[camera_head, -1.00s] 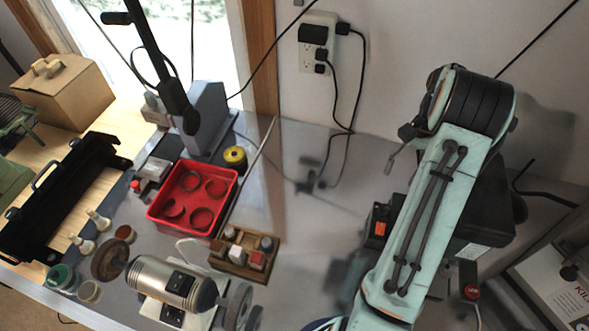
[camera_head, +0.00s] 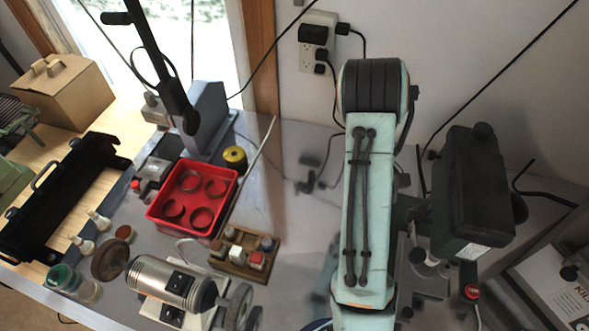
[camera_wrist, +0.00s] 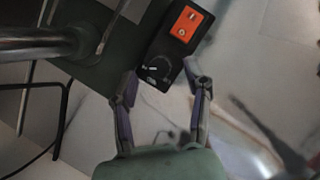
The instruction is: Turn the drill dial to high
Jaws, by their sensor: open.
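The drill (camera_head: 473,195) is a dark grey machine at the right of the bench in the head view. In the wrist view its black control box (camera_wrist: 175,48) carries an orange switch panel (camera_wrist: 186,24) and a round dark dial (camera_wrist: 156,68) with a pale pointer mark. I cannot read the dial's setting. My gripper (camera_wrist: 160,76) is open, its two fingertips on either side of the end of the box where the dial sits. Nothing is between the fingers except the view of the dial, and contact cannot be told.
A bench grinder (camera_head: 165,283), a red tray (camera_head: 192,196) of rings and a wooden block holder (camera_head: 244,251) stand left of my arm. A red button (camera_head: 472,291) is below the drill. A metal column (camera_wrist: 40,43) crosses the wrist view's upper left.

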